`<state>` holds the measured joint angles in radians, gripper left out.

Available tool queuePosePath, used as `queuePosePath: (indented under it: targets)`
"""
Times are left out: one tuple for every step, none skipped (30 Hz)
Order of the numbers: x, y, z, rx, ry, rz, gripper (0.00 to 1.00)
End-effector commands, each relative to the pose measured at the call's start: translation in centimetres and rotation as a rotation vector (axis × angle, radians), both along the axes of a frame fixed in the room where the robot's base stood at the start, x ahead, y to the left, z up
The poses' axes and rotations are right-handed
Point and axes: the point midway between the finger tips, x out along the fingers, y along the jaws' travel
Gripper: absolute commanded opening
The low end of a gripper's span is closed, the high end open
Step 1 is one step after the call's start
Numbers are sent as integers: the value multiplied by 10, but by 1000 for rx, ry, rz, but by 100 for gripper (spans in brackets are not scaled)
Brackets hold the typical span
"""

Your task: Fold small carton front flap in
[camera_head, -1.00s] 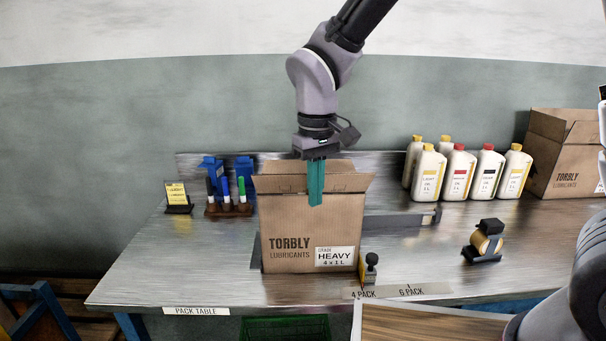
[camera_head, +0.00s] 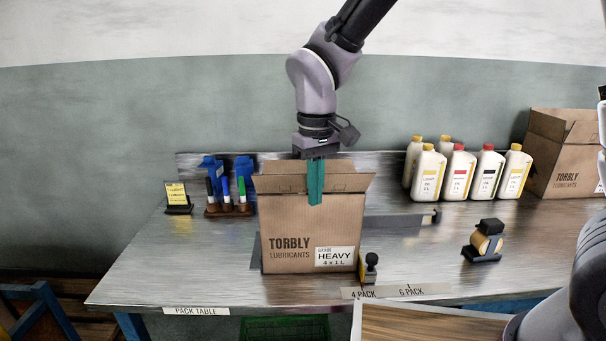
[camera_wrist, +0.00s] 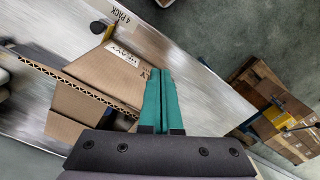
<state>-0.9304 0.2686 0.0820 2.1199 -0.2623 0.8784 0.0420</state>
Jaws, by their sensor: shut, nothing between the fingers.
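The small carton (camera_head: 290,225) stands upright on the pack table with its label facing me. Its front flap (camera_head: 275,184) leans outward along the top front edge. The back flap (camera_head: 335,167) stands up behind it. In the wrist view the carton (camera_wrist: 115,70) lies to the left of my fingers, with a corrugated flap edge showing. My gripper (camera_head: 316,202) points straight down, shut and empty. Its teal fingers cross in front of the front flap at about mid-width, tips just below the flap's fold line. I cannot tell whether they touch it. The fingers also show in the wrist view (camera_wrist: 160,75).
Several oil bottles (camera_head: 457,175) and a larger carton (camera_head: 563,160) stand at the back right. A marker stand (camera_head: 229,208) is left of the small carton. A stamp (camera_head: 369,268) stands close at its front right corner. A tape dispenser (camera_head: 485,242) is further right.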

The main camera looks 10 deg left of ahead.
Motion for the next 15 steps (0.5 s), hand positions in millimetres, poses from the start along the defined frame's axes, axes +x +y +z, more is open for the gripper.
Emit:
queuePosePath:
  targets:
    - [5, 1, 0, 0, 0, -2, 0]
    - [8, 2, 0, 0, 0, -3, 0]
    - [14, 3, -1, -1, 1, -3, 0]
    - [18, 4, -1, -1, 1, -4, 0]
    - [23, 5, 0, 0, 0, -4, 0]
    - [28, 6, 0, 0, 0, -3, 0]
    - [32, 7, -1, 0, 0, -2, 0]
    - [36, 9, -1, 0, 0, -2, 0]
    - [42, 10, 0, 0, 0, -3, 0]
    - [46, 11, 0, 0, 0, -3, 0]
    - [50, 12, 0, 0, 0, -3, 0]
    - [56, 13, -1, -1, 1, -2, 0]
    - [60, 14, -1, 0, 0, -2, 0]
    - [64, 15, 0, 1, -1, -3, 0]
    - [69, 16, 0, 0, 0, -3, 0]
